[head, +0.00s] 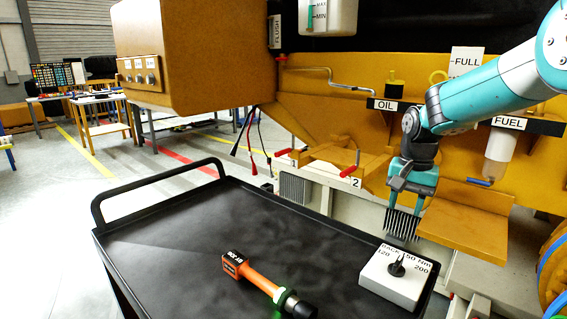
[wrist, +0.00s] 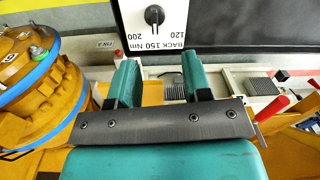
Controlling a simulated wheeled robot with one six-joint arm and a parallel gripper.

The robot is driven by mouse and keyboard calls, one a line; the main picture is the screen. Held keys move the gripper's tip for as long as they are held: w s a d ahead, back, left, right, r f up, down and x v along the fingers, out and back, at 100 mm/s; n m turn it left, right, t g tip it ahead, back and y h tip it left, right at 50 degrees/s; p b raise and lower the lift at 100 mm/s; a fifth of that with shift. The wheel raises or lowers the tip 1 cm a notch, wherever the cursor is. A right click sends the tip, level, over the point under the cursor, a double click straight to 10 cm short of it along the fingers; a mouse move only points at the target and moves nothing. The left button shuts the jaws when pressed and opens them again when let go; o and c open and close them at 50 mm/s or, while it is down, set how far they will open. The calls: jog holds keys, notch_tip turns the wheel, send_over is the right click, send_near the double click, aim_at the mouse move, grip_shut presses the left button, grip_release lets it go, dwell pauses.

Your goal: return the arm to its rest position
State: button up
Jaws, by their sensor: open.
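My gripper (head: 402,225) hangs at the end of my teal arm, in front of the orange machine, just behind the far right corner of the black cart. In the wrist view my gripper (wrist: 160,75) shows two teal fingers set well apart, with nothing held between them. A white box with a black knob (head: 394,276), marked 120, 150 Nm and 200, lies on the cart near the gripper. The same box (wrist: 176,18) shows beyond the fingers in the wrist view.
The black cart (head: 180,235) carries an orange and black tool (head: 262,280) with a green ring. The orange machine (head: 310,125) has OIL and FUEL labels and red-handled levers (head: 348,171) close behind the gripper. An orange ledge (head: 465,228) sits right of the gripper. Open floor lies left.

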jog(key=s+a+r+n+y, duration=0.1)
jog(key=s+a+n, duration=0.3)
jog(key=s, duration=0.6)
jog(key=s+a+r+n+y, duration=0.1)
jog(key=s+a+n, duration=0.4)
jog(key=s, duration=0.5)
jog(key=s+a+r+n+y, duration=0.1)
jog(key=s+a+n, duration=0.4)
jog(key=s, duration=0.6)
jog(key=a+r, duration=0.1)
jog(key=a, duration=0.1)
jog(key=shift+a+r+y, duration=0.3)
jog(key=shift+a+y, duration=0.05)
jog(key=shift+y, duration=0.05)
